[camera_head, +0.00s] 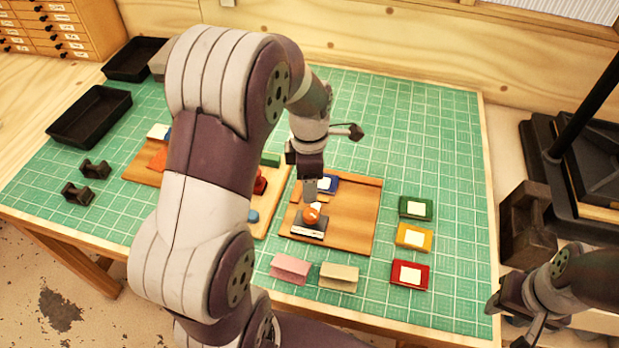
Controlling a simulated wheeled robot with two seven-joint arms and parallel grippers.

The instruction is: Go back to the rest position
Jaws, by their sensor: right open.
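My left arm (215,150) reaches over the middle of the table, and its gripper (310,192) points down above the right wooden board (355,220). It is just above an orange knob (311,214) on a dark block with a white label (309,228). Its fingertips are too small and hidden to tell whether they are apart or touch the knob. My right gripper (514,318) is open and empty at the lower right, beside the table's right edge.
Green (415,208), yellow (413,237) and red (410,274) labelled blocks lie on the green mat (445,160). Pink (290,268) and beige (338,277) pieces lie in front. Black trays (90,115) stand left; a dark press-like stand (570,175) stands right.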

